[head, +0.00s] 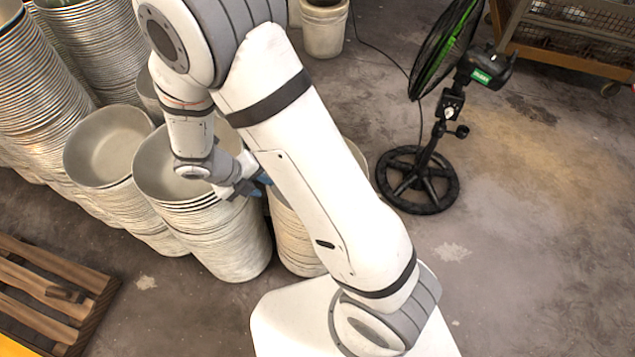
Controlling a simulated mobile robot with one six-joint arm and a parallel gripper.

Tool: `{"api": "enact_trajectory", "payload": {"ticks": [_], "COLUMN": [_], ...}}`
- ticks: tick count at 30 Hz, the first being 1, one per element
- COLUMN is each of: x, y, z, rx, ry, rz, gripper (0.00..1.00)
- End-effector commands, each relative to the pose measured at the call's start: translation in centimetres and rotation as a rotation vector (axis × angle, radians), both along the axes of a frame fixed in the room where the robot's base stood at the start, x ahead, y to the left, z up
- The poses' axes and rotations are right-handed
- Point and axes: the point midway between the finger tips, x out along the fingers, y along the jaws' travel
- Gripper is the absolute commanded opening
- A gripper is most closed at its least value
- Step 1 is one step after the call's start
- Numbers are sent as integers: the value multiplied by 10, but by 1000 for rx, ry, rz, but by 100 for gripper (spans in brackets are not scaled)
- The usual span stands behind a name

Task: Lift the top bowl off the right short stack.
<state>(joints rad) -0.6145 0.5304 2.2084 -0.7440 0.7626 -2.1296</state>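Short stacks of pale, worn bowls stand in a row on the floor in the head view. The rightmost short stack (292,245) is mostly hidden behind my arm; its top bowl shows only as a bit of rim (357,158) to the right of the arm. The short stack to its left (225,240) has an open top bowl (160,165). My gripper (256,184), with blue fingertips, is at the right rim of that top bowl, between the two stacks. Whether its fingers are apart or closed on a rim is hidden.
Another short stack (108,150) and tall bowl stacks (40,80) stand at the left. A wooden pallet (45,295) lies at lower left. A black fan (425,180) on a round base stands right of my arm. A metal cart (570,45) is at upper right.

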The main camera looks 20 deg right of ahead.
Motion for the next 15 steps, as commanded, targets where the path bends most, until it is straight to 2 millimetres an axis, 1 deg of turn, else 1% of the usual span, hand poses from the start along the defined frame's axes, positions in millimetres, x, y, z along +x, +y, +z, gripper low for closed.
{"api": "enact_trajectory", "payload": {"ticks": [1, 5, 12, 15], "x": [0, 2, 6, 8], "y": [-3, -9, -30, -36], "z": [-7, -18, -56, -65], "rx": [0, 0, 0, 1], "ry": [1, 1, 2, 1], "rz": [0, -2, -2, -3], "gripper": [28, 28, 28, 28]}}
